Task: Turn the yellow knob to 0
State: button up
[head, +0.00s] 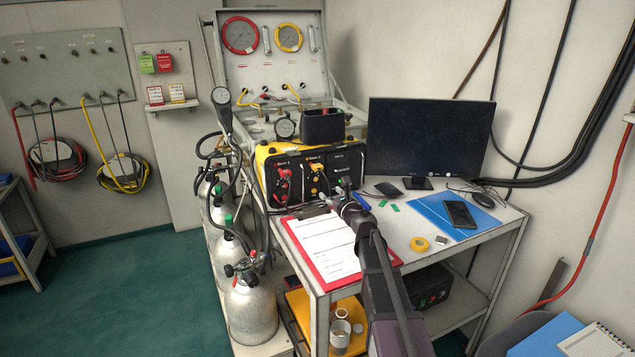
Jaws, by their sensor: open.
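The yellow knob (317,168) is in the middle of the black front panel (345,162) of a yellow-cased box on the table. It is small here, and I cannot read its setting or any 0 mark. A red knob (283,174) is to its left on the same panel. My gripper (331,196) is in front of the panel, a little below and to the right of the yellow knob. It is open and seems apart from the knob. Its fingers are small and partly lost against the dark panel.
A red clipboard (375,262) with paper lies on the table under my arm. A monitor (428,140), blue folder (435,212) and yellow tape roll (419,244) are to the right. Gas cylinders (251,305) with hoses stand left. An open gauge case (273,60) stands behind.

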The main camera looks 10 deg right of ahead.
aim_at(316, 180)
jog(key=x, duration=1)
grip_shut()
